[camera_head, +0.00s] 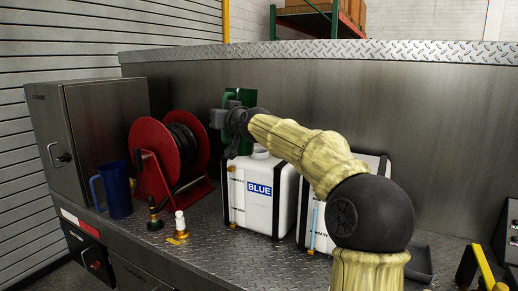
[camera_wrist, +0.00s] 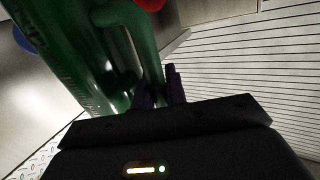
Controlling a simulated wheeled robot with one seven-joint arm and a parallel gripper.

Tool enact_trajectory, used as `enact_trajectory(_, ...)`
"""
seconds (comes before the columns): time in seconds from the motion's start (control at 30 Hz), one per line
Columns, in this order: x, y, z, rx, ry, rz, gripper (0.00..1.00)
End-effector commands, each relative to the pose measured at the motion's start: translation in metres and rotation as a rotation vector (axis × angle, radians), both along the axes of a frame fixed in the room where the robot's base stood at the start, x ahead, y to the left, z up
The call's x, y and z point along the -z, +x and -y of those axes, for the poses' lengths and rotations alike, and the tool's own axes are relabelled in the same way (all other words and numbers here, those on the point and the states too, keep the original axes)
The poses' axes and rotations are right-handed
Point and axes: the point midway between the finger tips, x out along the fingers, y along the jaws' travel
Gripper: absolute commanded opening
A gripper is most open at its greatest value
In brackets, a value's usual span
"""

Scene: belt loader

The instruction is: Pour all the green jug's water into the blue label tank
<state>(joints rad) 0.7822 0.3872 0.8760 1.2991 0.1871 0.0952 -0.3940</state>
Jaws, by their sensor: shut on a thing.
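The white tank with the BLUE label (camera_head: 264,215) stands upright on the metal deck. Its top opening shows only in part below my arm. The green jug (camera_head: 240,97) is up behind my gripper (camera_head: 228,122), above the tank's top left side. In the wrist view my gripper (camera_wrist: 160,92) is shut on the handle side of the green jug (camera_wrist: 85,55), which looms close at the left. My wrist hides much of the jug in the head view. I cannot tell its tilt or see water in it.
A second white tank (camera_head: 308,212) stands right of the first, partly behind my arm. A red hose reel (camera_head: 150,165), a blue jug (camera_head: 116,188) and small fittings (camera_head: 180,224) are at the left, by a metal cabinet (camera_head: 95,130). A metal wall (camera_head: 440,110) rises behind.

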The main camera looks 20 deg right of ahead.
Motion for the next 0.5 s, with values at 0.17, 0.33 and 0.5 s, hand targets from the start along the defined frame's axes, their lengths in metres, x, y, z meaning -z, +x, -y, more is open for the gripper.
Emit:
enact_trajectory(0.17, 0.0050, -0.0005, -0.0002, 0.002, 0.054, -0.043, 0.00)
enact_trajectory(0.33, 0.0013, 0.0004, 0.0003, 0.000, 0.074, -0.058, 0.00)
enact_trajectory(0.5, -0.0011, 0.0010, 0.0010, 0.000, 0.096, -0.075, 0.00)
